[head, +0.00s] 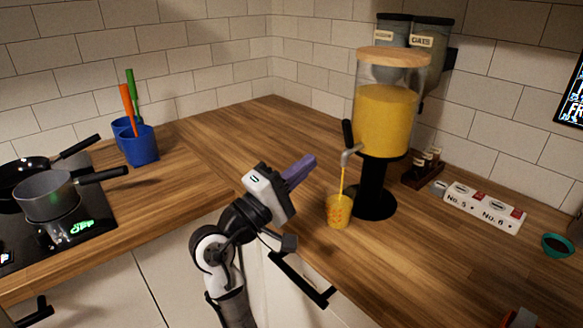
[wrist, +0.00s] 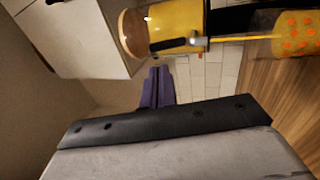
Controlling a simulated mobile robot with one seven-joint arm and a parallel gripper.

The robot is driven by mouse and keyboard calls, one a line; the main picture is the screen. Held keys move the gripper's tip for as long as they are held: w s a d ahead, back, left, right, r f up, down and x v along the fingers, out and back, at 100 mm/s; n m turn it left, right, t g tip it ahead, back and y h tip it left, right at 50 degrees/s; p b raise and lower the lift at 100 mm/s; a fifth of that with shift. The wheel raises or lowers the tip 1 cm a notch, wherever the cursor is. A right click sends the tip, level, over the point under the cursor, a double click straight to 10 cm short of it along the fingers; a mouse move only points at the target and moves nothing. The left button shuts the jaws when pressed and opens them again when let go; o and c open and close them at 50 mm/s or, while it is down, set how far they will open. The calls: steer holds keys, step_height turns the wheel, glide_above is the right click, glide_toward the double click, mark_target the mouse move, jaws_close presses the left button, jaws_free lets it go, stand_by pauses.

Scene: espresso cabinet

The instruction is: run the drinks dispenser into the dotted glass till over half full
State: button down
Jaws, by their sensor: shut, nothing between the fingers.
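The drinks dispenser (head: 384,120) stands on the counter, a clear tank of yellow drink with a wooden lid on a black stand. Its tap (head: 350,150) is running, and a thin yellow stream falls into the dotted glass (head: 339,212) below. The glass stands upright on the counter and looks yellow with orange dots; its exact level is hard to tell. In the wrist view the dispenser (wrist: 172,30), the stream and the glass (wrist: 296,36) appear sideways. My gripper (head: 306,168) has its purple fingers shut and empty, left of the tap and apart from it. It also shows in the wrist view (wrist: 157,75).
A block marked No. 5 and No. 6 (head: 484,207) and a small dark rack (head: 423,170) stand right of the dispenser. Pans (head: 48,195) sit on the hob at left, near a blue utensil cup (head: 139,147). The counter behind my gripper is clear.

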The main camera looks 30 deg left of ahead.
mark_target(344, 126)
steer(key=p+x, duration=0.2)
steer(key=x, duration=0.5)
steer(key=shift+w+r+p, duration=0.25)
steer(key=shift+p, duration=0.1)
steer(key=shift+w+d, duration=0.2)
steer(key=shift+w, duration=0.25)
steer(key=shift+w+d+r+p, duration=0.15)
steer(key=shift+w+r+p, duration=0.25)
steer(key=shift+r, duration=0.1)
steer(key=shift+w+d+r+p, duration=0.15)
steer(key=shift+w+r+p, duration=0.2)
steer(key=shift+r, duration=0.15)
steer(key=shift+s+f, duration=0.1)
